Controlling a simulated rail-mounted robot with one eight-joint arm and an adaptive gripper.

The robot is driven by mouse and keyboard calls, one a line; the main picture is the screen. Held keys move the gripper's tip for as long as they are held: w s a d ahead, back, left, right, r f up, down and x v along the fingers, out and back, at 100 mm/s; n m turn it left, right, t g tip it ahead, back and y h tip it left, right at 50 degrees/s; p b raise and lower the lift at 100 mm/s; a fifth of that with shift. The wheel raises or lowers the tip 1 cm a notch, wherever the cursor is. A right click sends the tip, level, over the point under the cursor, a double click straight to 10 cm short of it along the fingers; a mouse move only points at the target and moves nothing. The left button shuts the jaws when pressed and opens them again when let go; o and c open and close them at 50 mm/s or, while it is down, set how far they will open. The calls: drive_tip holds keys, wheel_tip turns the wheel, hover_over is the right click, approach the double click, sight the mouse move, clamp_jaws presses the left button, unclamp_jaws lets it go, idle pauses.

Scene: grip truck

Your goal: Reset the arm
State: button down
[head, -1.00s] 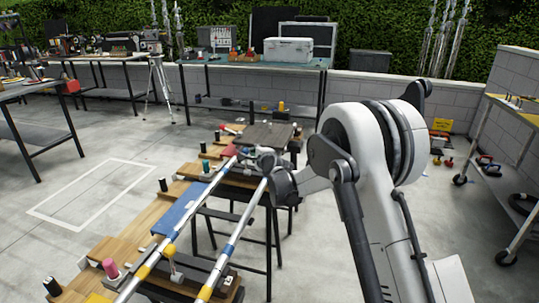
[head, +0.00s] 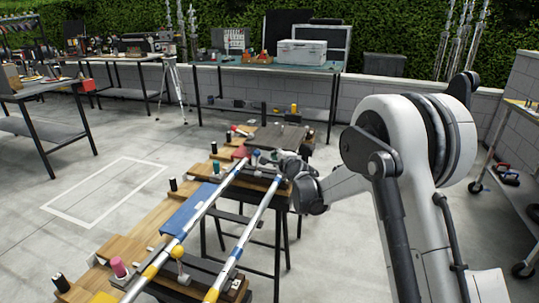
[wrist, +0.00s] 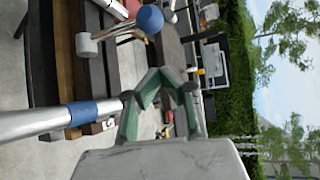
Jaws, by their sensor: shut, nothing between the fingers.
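My gripper (head: 272,157) is at the far part of the narrow wooden workbench (head: 123,245) in the head view, small and partly merged with the items behind it. In the wrist view my gripper (wrist: 158,92) shows dark fingers with green pads. It is shut with nothing held. Two pale poles with blue and yellow bands (head: 205,205) lie lengthwise over the bench, and the gripper is near their far ends. A pole end with a blue band (wrist: 83,113) shows left of the fingers in the wrist view; I cannot tell whether they touch.
A blue panel (head: 190,208) and several upright dark knobs line the bench. A blue-headed item (wrist: 150,18) and a white-headed item (wrist: 87,45) are near the gripper. A table with a white case (head: 314,52) stands behind. A cart (head: 525,190) stands right. Open floor lies left.

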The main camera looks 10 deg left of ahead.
drive_tip(key=s+d+r+n+g+h+p, duration=0.1)
drive_tip(key=s+d+r+n, duration=0.1)
drive_tip(key=s+d+r, duration=0.5)
drive_tip(key=s+d+r+n+g+h+p, duration=0.1)
drive_tip(key=s+d+r+n, duration=0.25)
drive_tip(key=s, duration=0.55)
drive_tip(key=s+d+r+n+g+p, duration=0.1)
drive_tip(key=s+d+r+n, duration=0.1)
drive_tip(key=s+d+r, duration=0.55)
drive_tip(key=s+d+f+n+g+h+p, duration=0.1)
drive_tip(key=s+d, duration=0.3)
drive_tip(key=s, duration=0.6)
drive_tip(key=s+d+f+n+g+h+p, duration=0.1)
drive_tip(key=s+d+n+h, duration=0.1)
drive_tip(key=s, duration=0.9)
drive_tip(key=s+d+f+n+g+h+p, duration=0.1)
drive_tip(key=s+d+f+n+h, duration=0.1)
drive_tip(key=s+d+n, duration=0.2)
drive_tip(key=s+d, duration=0.3)
drive_tip(key=s, duration=0.3)
drive_tip(key=shift+s+g, duration=0.35)
drive_tip(key=shift+g, duration=0.05)
